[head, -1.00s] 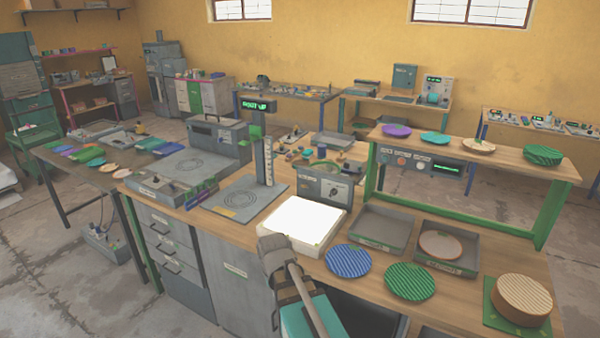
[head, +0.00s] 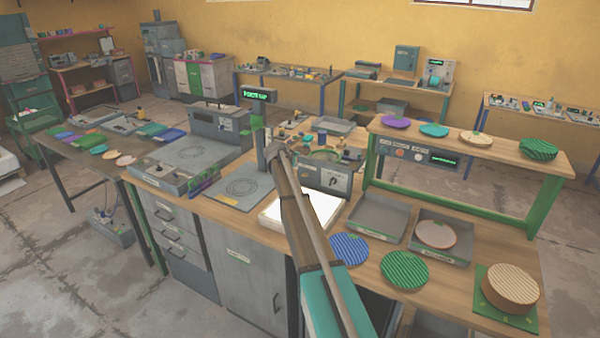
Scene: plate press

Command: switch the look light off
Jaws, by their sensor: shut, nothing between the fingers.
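The look light seems to be the flat white panel (head: 276,216) on the wooden bench, with a glowing white top. My arm crosses in front of it and hides its middle. A grey box with a dial (head: 325,180) stands just behind the panel. My gripper (head: 270,142) is at the far end of my arm, raised in front of the grey column, and seen small from behind. It looks shut and empty. I cannot tell how far it is from the column or the dial box, and no switch of the light can be made out.
A grey column with a green lit sign (head: 259,95) rises behind my gripper. Grey trays (head: 377,219), a blue striped disc (head: 348,249) and a green striped disc (head: 404,270) lie right of the panel. A green-legged shelf (head: 465,146) stands behind them.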

